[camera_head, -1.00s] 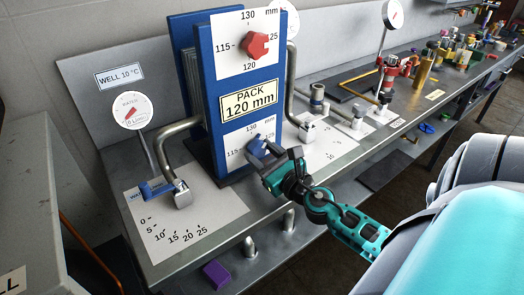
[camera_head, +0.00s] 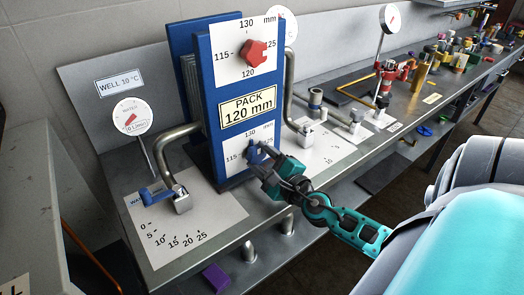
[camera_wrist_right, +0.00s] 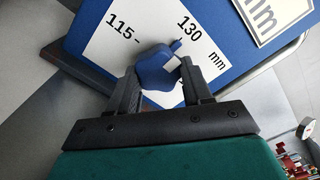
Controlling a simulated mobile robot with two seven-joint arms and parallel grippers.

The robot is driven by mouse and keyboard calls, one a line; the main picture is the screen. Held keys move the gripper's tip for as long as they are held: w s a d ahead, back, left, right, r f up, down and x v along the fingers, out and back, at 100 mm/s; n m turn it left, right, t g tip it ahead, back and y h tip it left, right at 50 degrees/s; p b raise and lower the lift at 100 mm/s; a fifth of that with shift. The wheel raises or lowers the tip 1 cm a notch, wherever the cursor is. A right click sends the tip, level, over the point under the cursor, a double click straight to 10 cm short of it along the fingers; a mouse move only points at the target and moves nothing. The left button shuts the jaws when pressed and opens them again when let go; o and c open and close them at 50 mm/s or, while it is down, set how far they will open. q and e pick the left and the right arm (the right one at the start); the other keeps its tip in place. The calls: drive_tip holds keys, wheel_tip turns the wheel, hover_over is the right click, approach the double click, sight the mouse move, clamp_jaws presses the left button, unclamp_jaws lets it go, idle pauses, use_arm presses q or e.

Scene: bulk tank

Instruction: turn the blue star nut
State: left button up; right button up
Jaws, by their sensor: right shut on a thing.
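The blue star nut (camera_head: 257,152) sits on the lower white dial plate of the blue plate pack, its pointer near the 130 mark. In the right wrist view the nut (camera_wrist_right: 155,72) lies between the two dark fingers of my right gripper (camera_wrist_right: 160,85). My right gripper (camera_head: 264,160) is shut on the nut, with its arm coming in from the right. The lower dial (camera_wrist_right: 112,48) shows 115 and 130; its right-hand part is partly covered by the gripper. My left gripper is not in view.
A red star nut (camera_head: 254,52) sits on the upper dial above a PACK 120 mm label (camera_head: 248,106). A blue-handled valve (camera_head: 150,194) and bent pipe (camera_head: 168,140) stand left. Gauges and small fittings crowd the bench to the right.

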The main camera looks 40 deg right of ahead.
idle(0.5)
drive_tip(key=o, duration=1)
drive_tip(key=shift+o, duration=0.2)
drive_tip(key=s+a+b, duration=0.1)
drive_tip(key=s+b, duration=0.3)
drive_tip(key=s, duration=0.8)
drive_tip(key=shift+s+a, duration=0.2)
drive_tip(key=shift+s, duration=0.2)
